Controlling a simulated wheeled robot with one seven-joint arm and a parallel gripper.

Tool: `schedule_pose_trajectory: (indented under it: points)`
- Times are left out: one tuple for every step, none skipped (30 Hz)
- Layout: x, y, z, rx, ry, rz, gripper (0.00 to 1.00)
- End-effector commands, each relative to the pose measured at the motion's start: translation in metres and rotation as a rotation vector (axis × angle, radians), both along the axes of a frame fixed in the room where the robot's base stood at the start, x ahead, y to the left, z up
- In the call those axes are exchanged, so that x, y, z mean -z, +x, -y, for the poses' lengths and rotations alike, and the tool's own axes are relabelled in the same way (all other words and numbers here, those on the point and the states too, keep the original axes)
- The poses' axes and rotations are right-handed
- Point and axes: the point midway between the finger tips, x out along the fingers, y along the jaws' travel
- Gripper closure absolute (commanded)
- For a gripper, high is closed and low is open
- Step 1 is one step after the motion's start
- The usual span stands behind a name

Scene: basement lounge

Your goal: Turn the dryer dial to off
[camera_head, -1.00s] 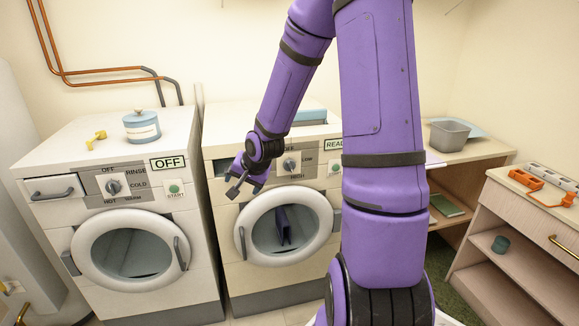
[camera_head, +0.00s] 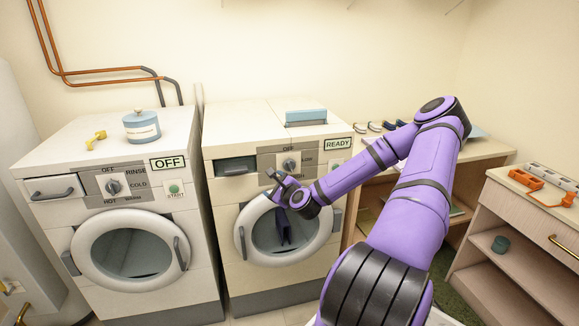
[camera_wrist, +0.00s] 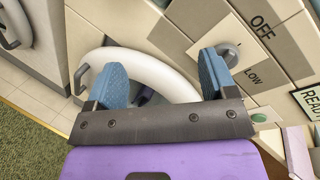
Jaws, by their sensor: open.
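The dryer (camera_head: 222,276) is the right-hand white machine, with a READY sign (camera_head: 339,144). Its small grey dial (camera_head: 289,164) sits on a panel, with OFF above it and LOW to its right. I cannot tell which label the dial points at. My gripper (camera_head: 273,186) is open and empty, in front of the dryer, just below and left of the dial. In the wrist view, my gripper's (camera_wrist: 161,82) blue fingers are spread wide. The dial (camera_wrist: 230,52) shows just beyond the right finger, partly hidden by it; I cannot tell whether they touch.
The dryer's round door (camera_head: 246,243) is below my gripper, with dark cloth behind its glass. A washer (camera_head: 57,241) with an OFF sign stands to the left. A wooden desk (camera_head: 480,148) stands to the right.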

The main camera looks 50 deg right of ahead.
Motion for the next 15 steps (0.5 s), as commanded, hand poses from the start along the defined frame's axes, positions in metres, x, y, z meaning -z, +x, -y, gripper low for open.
schedule_pose_trajectory:
  points:
    - [0.001,-0.005,0.013,0.064,0.06,0.05,0.22]
    - [0.001,-0.008,0.021,0.1,0.091,0.079,0.22]
    - [0.0,-0.012,0.03,0.143,0.13,0.119,0.22]
    - [-0.001,-0.015,0.036,0.174,0.156,0.146,0.22]
    - [-0.001,-0.018,0.042,0.203,0.18,0.172,0.22]
    - [-0.002,-0.021,0.049,0.238,0.208,0.203,0.22]
    - [-0.003,-0.024,0.054,0.26,0.226,0.223,0.22]
    - [-0.003,-0.026,0.059,0.281,0.241,0.241,0.22]
    - [-0.003,-0.029,0.063,0.303,0.26,0.262,0.22]
    - [-0.004,-0.031,0.066,0.316,0.27,0.275,0.22]
    - [-0.004,-0.032,0.069,0.328,0.278,0.286,0.22]
    - [-0.004,-0.033,0.072,0.339,0.286,0.297,0.22]
    - [-0.005,-0.033,0.073,0.345,0.29,0.302,0.22]
    - [-0.005,-0.033,0.074,0.349,0.294,0.305,0.22]
    - [-0.005,-0.032,0.076,0.351,0.296,0.309,0.22]
